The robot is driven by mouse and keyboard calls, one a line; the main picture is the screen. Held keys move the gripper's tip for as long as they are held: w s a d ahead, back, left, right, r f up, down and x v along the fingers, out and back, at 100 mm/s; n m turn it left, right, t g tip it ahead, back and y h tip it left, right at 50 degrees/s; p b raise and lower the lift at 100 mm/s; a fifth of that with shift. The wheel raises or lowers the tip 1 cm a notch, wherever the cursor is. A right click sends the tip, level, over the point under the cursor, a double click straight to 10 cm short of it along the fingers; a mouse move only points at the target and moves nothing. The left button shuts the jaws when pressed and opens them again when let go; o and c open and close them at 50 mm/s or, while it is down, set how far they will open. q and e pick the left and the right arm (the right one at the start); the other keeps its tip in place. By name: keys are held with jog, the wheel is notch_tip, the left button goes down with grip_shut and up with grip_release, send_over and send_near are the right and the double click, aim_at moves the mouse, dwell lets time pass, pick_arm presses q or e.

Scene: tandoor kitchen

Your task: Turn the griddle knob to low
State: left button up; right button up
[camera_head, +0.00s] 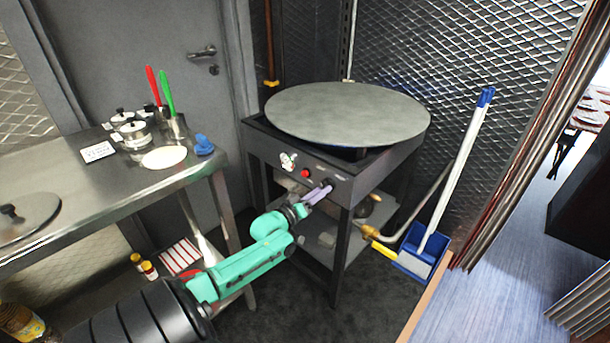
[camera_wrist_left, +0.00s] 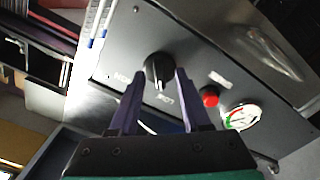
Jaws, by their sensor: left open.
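The griddle (camera_head: 345,112) is a large round grey plate on a dark metal stand, with a control panel on its front. The black griddle knob (camera_wrist_left: 158,68) shows in the left wrist view, with a white pointer line and the words HIGH and LOW beside it on the panel (camera_wrist_left: 208,65). My left gripper (camera_wrist_left: 160,85) is open, with its two purple fingers on either side of the knob. I cannot tell whether they touch it. In the head view my left gripper (camera_head: 318,194) reaches the panel's right part and hides most of the knob. My right gripper is not in view.
A steel table (camera_head: 95,190) with pots and utensils stands at the left. A blue dustpan (camera_head: 412,255) and a pipe stand right of the griddle.

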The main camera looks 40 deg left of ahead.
pick_arm(q)
jog(key=s+p, duration=0.2)
jog(key=s, duration=1.1)
jog(key=shift+s+d, duration=0.15)
jog(key=shift+s, duration=0.25)
jog(key=s+f+m+g+p, duration=0.1)
jog(key=s+f+g, duration=0.25)
jog(key=f, duration=0.35)
jog(key=s+d+f+m+g+y+p, duration=0.1)
jog(key=s+f+g+p, duration=0.1)
jog(key=s+f, duration=0.35)
jog(key=s+f+m+g+p, duration=0.1)
jog(key=s+f+g, duration=0.1)
jog(key=f, duration=0.7)
jog(key=s+d+f+m+g+p, duration=0.2)
jog(key=s+d+f+m+g, duration=0.1)
jog(key=s+d+f, duration=0.4)
jog(key=s+d+f+m+g+h+p, duration=0.1)
jog(key=s+d+f+m+g, duration=0.3)
jog(key=s+d, duration=0.5)
jog(key=s+f+g, duration=0.2)
jog(key=s+f, duration=0.1)
jog(key=s, duration=0.1)
jog(key=shift+s+d+f+p, duration=0.15)
jog(key=shift+d+p, duration=0.15)
jog(key=shift+p, duration=0.1)
jog(key=shift+g, duration=0.25)
